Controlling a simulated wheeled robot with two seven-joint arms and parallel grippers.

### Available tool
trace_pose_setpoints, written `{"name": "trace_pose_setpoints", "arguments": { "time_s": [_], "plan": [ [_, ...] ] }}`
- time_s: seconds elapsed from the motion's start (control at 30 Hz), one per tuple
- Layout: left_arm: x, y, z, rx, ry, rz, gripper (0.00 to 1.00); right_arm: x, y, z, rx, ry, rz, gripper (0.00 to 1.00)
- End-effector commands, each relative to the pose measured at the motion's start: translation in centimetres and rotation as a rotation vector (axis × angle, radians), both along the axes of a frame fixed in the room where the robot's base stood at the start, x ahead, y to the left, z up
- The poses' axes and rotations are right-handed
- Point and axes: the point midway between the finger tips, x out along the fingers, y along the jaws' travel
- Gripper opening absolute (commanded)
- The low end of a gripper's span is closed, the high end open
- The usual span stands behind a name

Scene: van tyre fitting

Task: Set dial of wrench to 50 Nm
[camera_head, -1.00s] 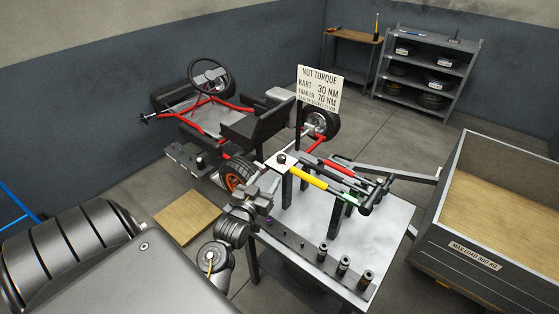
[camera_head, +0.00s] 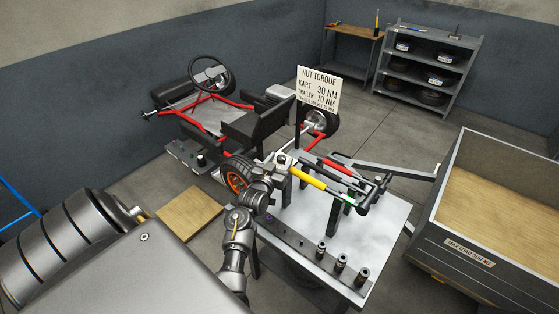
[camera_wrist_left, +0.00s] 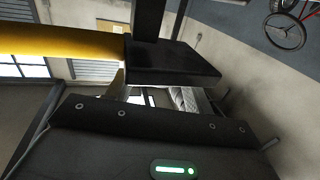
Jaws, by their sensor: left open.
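Wrenches with yellow, red and green grips lie side by side on a raised stand on the steel table (camera_head: 330,240). The yellow wrench (camera_head: 307,178) is the nearest to my left gripper. My left gripper (camera_head: 281,162) is open, at the left end of the yellow wrench. In the left wrist view, the yellow grip (camera_wrist_left: 60,42) runs in from the left edge and ends beside the dark fingers (camera_wrist_left: 160,90). I cannot tell whether they touch it. The dial and its setting are not readable. My right gripper is not in view.
Several sockets (camera_head: 340,263) stand along the table's front edge. A sign (camera_head: 318,90) reads kart 30 Nm and 70 Nm for the trailer. A kart (camera_head: 215,105) stands behind, a trailer (camera_head: 490,245) at the right, and shelves with tyres (camera_head: 430,70) at the back.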

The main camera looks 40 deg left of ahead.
Motion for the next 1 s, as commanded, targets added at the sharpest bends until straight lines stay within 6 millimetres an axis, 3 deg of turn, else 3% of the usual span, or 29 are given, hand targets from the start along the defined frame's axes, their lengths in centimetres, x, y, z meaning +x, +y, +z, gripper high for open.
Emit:
{"name": "trace_pose_setpoints", "arguments": {
  "time_s": [0.1,0.47,0.77,1.0],
  "plan": [
    [-0.02,0.0,-0.02,0.0,0.0,0.0,0.52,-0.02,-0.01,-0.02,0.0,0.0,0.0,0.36],
    [-0.05,-0.02,-0.02,0.0,0.0,0.0,0.07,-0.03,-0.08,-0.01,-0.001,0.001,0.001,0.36],
    [-0.09,0.13,-0.1,0.003,0.003,-0.047,0.07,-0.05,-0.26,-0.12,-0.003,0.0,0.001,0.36],
    [-0.13,0.49,-0.18,0.008,0.005,-0.198,0.07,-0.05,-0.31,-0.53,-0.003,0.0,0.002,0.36]
  ]
}}
